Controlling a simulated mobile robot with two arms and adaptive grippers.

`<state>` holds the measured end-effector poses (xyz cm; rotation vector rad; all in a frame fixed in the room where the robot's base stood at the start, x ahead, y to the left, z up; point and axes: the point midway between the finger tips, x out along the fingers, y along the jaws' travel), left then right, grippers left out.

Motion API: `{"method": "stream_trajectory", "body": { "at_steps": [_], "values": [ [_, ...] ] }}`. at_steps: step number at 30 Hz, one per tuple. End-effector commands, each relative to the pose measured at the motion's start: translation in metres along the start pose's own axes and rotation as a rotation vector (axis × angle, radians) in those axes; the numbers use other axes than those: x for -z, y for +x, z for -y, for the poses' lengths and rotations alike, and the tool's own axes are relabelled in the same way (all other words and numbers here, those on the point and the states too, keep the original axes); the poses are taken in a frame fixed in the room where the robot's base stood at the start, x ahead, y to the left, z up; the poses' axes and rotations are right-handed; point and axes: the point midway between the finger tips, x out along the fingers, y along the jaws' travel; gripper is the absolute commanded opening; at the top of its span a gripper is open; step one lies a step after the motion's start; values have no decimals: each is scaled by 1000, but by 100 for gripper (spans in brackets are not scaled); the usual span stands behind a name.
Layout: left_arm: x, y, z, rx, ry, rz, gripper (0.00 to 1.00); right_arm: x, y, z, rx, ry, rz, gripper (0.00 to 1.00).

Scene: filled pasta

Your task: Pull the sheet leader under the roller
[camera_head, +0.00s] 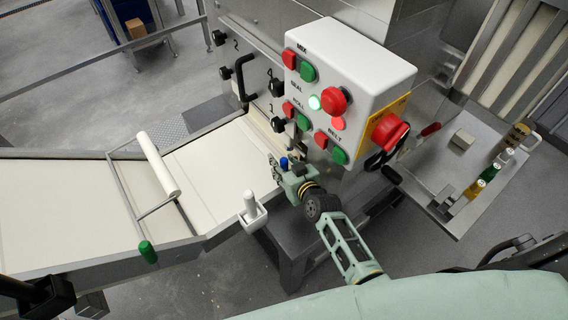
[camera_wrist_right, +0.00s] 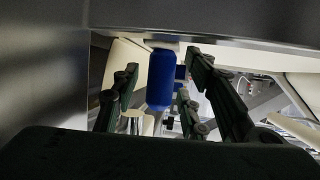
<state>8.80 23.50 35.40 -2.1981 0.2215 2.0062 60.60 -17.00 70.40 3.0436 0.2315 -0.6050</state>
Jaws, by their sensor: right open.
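A cream sheet (camera_head: 205,160) lies on the belt that slopes out of the machine. I cannot make out its leading edge. A white roller (camera_head: 158,163) in a metal frame lies across the belt, with a green handle (camera_head: 147,252) at the frame's near end. My right gripper (camera_head: 277,168) is at the belt's right side, below the control box. In the right wrist view its open fingers (camera_wrist_right: 163,76) stand either side of a blue handle (camera_wrist_right: 160,82), with no clear grip on it. The blue handle also shows in the head view (camera_head: 284,163). My left gripper is not seen.
A white control box (camera_head: 345,85) with red and green buttons overhangs my right gripper. A white post in a small holder (camera_head: 250,208) stands at the belt's near edge. A metal side tray (camera_head: 432,185) holds small bottles. Dark hardware (camera_head: 40,300) fills the lower left corner.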

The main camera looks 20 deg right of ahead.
Motion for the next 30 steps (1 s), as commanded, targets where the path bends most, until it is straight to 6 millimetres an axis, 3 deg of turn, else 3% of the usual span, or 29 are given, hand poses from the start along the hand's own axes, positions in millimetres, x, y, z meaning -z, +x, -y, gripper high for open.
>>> {"method": "stream_trajectory", "body": {
  "at_steps": [3,17,26,30],
  "values": [
    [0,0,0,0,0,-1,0,0,0,0,0,0,0,39],
    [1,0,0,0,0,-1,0,0,-1,0,0,-1,1,0],
    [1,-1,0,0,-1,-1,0,-1,-1,0,-1,-2,1,0],
    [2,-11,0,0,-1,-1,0,-1,-5,20,1,1,4,0]
  ]
}}
